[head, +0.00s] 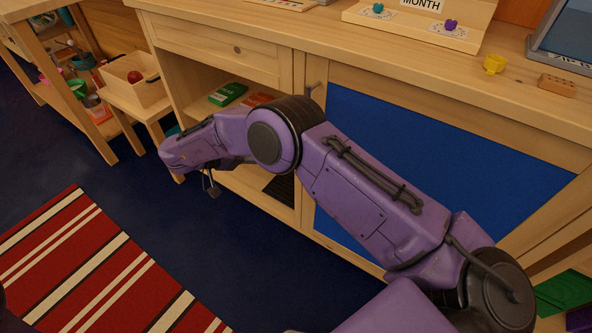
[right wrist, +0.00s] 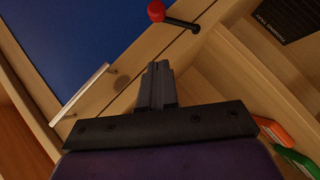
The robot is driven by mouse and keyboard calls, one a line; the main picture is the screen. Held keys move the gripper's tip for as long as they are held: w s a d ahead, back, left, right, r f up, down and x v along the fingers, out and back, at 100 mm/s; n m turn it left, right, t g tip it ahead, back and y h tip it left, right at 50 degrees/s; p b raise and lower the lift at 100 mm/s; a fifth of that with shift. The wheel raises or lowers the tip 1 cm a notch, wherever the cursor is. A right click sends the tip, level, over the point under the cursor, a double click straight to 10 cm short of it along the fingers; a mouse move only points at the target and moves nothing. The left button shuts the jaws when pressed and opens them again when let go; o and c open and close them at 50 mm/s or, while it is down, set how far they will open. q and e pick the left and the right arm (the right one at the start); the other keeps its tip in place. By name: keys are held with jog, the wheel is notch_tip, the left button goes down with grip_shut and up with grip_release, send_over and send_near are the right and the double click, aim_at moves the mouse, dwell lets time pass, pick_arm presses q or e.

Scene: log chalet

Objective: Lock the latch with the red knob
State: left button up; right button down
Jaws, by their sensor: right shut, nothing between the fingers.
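The red knob (right wrist: 156,11) shows at the top of the right wrist view, on the end of a short black latch bar (right wrist: 182,23). The bar runs from the knob across the wooden frame beside the blue door panel (right wrist: 70,35). My right gripper (right wrist: 158,68) is shut and empty, its fingertips short of the knob and bar, apart from them in the picture. In the head view my right gripper (head: 211,184) is low in front of the open shelf, mostly hidden by my own arm. The latch does not show there. My left gripper is not in view.
A pale door handle (right wrist: 80,93) is left of my fingers in the right wrist view. The open shelf holds a green box (head: 228,94) and a red box (head: 257,99). The wooden counter (head: 330,40) overhangs above; a striped rug (head: 95,270) lies on the floor.

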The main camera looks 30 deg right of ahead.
pick_arm(q)
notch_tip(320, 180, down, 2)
jog(key=shift+b, duration=0.9)
pick_arm(e)
jog(key=s+d+f, duration=0.4)
jog(key=d+f, duration=0.1)
jog(key=d, duration=0.3)
jog(key=shift+s+d+f, duration=0.2)
jog(key=shift+s+d, duration=0.1)
